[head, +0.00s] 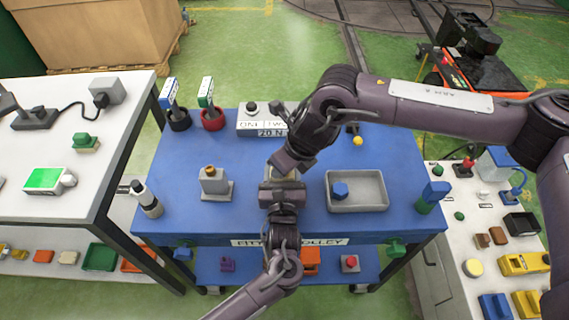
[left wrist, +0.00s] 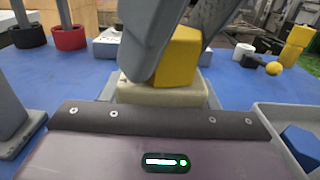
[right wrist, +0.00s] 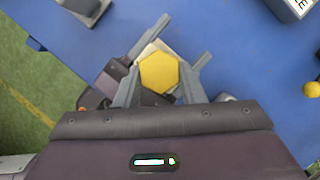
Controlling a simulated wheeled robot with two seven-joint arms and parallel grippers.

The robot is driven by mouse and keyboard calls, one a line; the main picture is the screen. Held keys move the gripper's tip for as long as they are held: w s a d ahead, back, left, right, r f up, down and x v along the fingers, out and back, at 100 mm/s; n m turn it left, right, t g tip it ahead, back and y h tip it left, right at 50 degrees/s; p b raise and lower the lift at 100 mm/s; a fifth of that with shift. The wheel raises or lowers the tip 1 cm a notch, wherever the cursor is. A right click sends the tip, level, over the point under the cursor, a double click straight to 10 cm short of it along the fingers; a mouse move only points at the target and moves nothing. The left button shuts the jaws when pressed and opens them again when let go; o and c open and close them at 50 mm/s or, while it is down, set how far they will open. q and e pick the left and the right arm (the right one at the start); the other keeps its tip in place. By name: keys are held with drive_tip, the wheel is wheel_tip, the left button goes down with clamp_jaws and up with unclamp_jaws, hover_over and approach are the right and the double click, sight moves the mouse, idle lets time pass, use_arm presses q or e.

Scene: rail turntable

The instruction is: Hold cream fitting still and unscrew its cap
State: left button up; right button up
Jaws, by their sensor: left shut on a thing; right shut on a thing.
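The cream fitting (left wrist: 160,93) stands near the middle of the blue trolley top, mostly hidden by my grippers in the head view. Its yellow six-sided cap (left wrist: 181,58) sits on top in the left wrist view and shows from above in the right wrist view (right wrist: 158,73). My left gripper (head: 281,184) comes in low from the near side and is shut on the cream body. My right gripper (head: 290,166) reaches down from above and is shut on the cap, one finger on each side. Whether the cap is loose cannot be told.
A grey tray (head: 359,206) holding a blue hexagonal piece (head: 340,189) stands just right of the fitting. A grey fitting (head: 215,186) with an orange top stands to the left. A labelled box (head: 262,127) and a yellow ball (head: 358,141) are behind.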

drive_tip(key=n, duration=0.3)
drive_tip(key=shift+w+d+g+y, duration=0.1)
drive_tip(key=shift+g+y, duration=0.2)
drive_tip(key=shift+y, duration=0.1)
drive_tip(key=n+g, duration=0.1)
drive_tip(key=n, duration=0.2)
drive_tip(key=shift+w, duration=0.2)
drive_tip(key=shift+d+n+g, duration=0.1)
drive_tip(key=shift+n+g, duration=0.6)
drive_tip(key=shift+n, duration=0.8)
drive_tip(key=shift+w, duration=0.1)
drive_tip(key=shift+w+n+g, duration=0.1)
drive_tip(key=shift+n+g, duration=0.3)
drive_tip(key=shift+n, duration=0.7)
drive_tip(key=n+g, duration=0.1)
drive_tip(key=n, duration=0.2)
drive_tip(key=shift+w+n, duration=0.1)
drive_tip(key=shift+n, duration=0.3)
drive_tip(key=shift+g, duration=0.3)
